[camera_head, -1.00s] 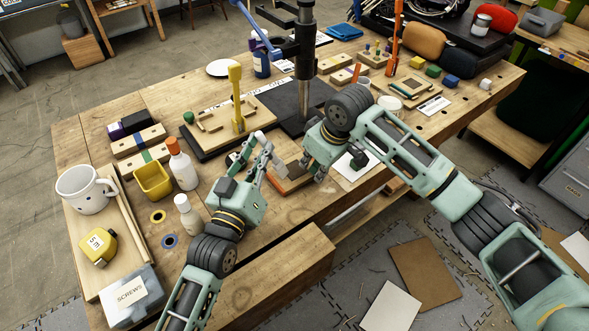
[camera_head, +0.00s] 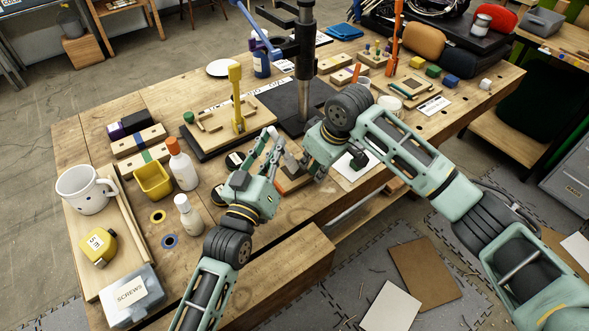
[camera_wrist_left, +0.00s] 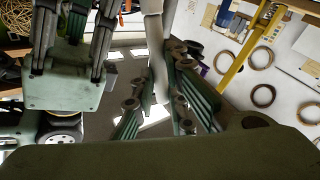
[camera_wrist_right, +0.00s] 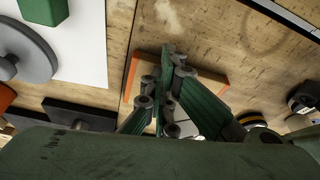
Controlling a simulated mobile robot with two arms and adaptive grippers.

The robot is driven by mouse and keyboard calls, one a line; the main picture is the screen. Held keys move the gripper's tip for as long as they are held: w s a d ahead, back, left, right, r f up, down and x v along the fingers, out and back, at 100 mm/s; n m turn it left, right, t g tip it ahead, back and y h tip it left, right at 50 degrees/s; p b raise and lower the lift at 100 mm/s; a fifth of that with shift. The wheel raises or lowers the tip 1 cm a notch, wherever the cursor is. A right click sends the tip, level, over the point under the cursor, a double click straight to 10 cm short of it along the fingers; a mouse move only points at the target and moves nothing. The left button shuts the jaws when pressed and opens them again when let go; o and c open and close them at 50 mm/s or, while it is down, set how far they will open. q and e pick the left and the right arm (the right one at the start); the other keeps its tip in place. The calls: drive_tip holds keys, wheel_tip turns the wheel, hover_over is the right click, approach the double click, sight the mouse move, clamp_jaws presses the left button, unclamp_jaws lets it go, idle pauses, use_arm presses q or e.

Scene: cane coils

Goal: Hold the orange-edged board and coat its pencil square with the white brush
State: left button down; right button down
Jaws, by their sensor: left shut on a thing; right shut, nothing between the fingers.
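My left gripper (camera_head: 274,142) is shut on a pale, slim thing, apparently the white brush (camera_head: 290,163). In the left wrist view the brush (camera_wrist_left: 157,55) runs between the fingers. Its tip is hard to make out. The orange-edged board (camera_head: 292,185) lies flat near the table's front edge, below and beside the left gripper. My right gripper (camera_head: 312,172) is shut and empty at the board's right side. In the right wrist view its fingers are over the board, whose orange edge (camera_wrist_right: 216,82) shows on both sides. The pencil square cannot be made out.
A white sheet (camera_head: 352,176) lies right of the board. A dark mat with a metal post (camera_head: 305,90) stands behind. Two bottles (camera_head: 183,168), a yellow cup (camera_head: 153,181) and a mug (camera_head: 83,190) are at the left.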

drive_tip(key=shift+s+f, duration=0.1)
drive_tip(key=shift+f, duration=0.15)
use_arm(q)
drive_tip(key=s+a, duration=0.2)
drive_tip(key=a, duration=0.1)
drive_tip(key=shift+s+a+f, duration=0.1)
drive_tip(key=shift+a+f, duration=0.05)
idle(0.4)
wheel_tip(320, 180, up, 7)
idle(0.7)
